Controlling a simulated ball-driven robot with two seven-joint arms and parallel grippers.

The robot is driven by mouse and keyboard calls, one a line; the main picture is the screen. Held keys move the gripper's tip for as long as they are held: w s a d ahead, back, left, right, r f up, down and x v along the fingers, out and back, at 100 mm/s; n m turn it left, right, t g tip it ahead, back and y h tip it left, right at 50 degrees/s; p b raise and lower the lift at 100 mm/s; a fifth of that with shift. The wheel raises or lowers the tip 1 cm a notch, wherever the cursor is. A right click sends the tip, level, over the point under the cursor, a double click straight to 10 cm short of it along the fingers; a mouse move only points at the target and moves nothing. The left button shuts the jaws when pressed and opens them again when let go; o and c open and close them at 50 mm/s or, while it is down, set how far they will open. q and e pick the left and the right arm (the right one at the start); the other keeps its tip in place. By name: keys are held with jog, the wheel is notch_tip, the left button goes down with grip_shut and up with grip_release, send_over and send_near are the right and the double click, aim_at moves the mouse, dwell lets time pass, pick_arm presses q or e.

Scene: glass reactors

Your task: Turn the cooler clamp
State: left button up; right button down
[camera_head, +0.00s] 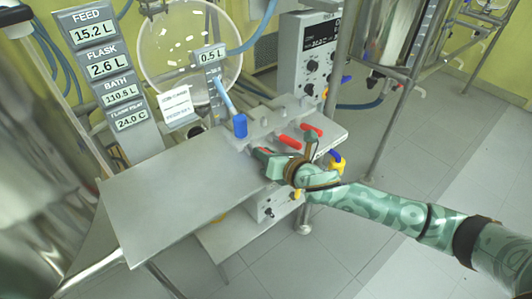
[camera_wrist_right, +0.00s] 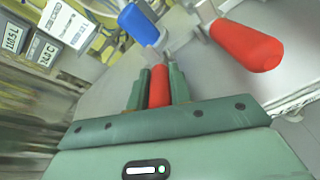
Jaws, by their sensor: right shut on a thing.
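My right gripper (camera_head: 262,153) reaches in from the right to the front edge of the grey valve block (camera_head: 322,112). In the right wrist view its two green fingers (camera_wrist_right: 158,85) are shut on a red handle (camera_wrist_right: 159,86), one on each side. In the head view this held handle is mostly hidden by the gripper. A second red handle (camera_wrist_right: 245,45) lies to the right of it, apart from the fingers. No readable label tells which handle is the cooler clamp. My left gripper is not in view.
A blue handle (camera_head: 239,126) stands up left of the gripper. Another red handle (camera_head: 312,130) and a yellow-blue fitting (camera_head: 337,161) are close by on the right. A bare metal tabletop (camera_head: 175,190) lies left. Display panels (camera_head: 95,32) and a glass vessel (camera_head: 180,50) stand behind.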

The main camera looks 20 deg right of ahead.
jog(key=c, duration=1.3)
grip_release()
jog(key=shift+s+d+r, duration=0.1)
jog(key=shift+s, duration=0.3)
pick_arm(q)
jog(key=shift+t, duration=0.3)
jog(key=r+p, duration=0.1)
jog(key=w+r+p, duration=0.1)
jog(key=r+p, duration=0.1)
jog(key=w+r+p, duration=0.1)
jog(key=p, duration=0.1)
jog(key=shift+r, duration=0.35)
pick_arm(e)
jog(key=v, duration=1.5)
jog(key=shift+s+d, duration=0.1)
jog(key=shift+s, duration=0.1)
